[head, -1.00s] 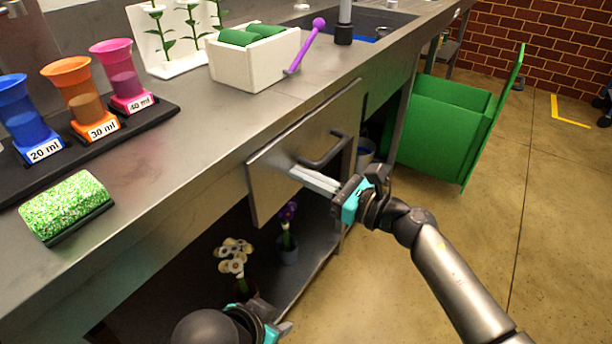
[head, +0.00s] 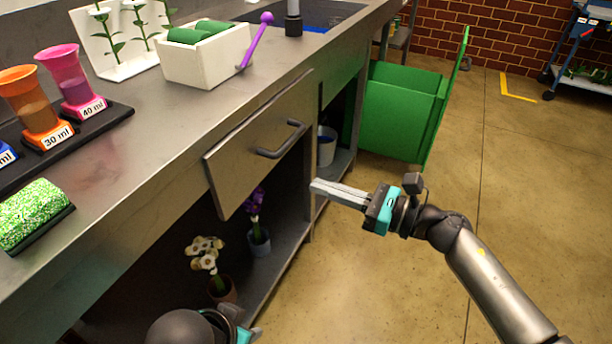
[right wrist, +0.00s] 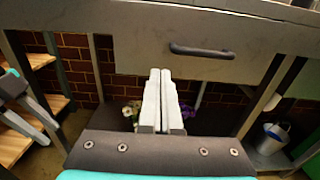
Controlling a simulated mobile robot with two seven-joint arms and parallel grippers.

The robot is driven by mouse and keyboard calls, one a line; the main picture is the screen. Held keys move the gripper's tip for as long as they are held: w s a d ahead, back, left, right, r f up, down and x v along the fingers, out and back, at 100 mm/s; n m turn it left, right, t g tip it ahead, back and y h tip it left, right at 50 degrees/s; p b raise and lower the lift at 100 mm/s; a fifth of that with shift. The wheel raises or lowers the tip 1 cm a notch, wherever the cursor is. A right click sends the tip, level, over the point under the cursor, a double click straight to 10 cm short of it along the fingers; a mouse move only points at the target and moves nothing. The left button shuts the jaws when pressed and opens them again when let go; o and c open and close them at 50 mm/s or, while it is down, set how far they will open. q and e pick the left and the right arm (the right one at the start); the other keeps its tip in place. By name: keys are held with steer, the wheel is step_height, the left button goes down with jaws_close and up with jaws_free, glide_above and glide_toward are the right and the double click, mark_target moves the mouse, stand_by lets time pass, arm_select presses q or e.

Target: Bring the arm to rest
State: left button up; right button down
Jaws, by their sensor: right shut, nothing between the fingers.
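My right gripper (head: 314,187) is shut and empty. In the head view it is in the open air in front of the counter, right of the drawer (head: 255,150) and below its dark handle (head: 281,139), apart from both. In the right wrist view its two pale fingers (right wrist: 160,75) lie together, with the drawer front (right wrist: 200,55) and handle (right wrist: 202,50) beyond them. My left gripper (head: 250,334) shows only partly at the bottom edge of the head view; its fingertips are not clear.
The steel counter (head: 150,145) bears a white box (head: 205,60) with green rolls, cups in a dark rack and a purple stick (head: 256,40). Potted flowers (head: 207,255) stand on the shelf below. A green bin (head: 400,110) stands behind.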

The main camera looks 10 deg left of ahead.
steer(key=shift+s+d, duration=0.15)
steer(key=shift+d, duration=0.35)
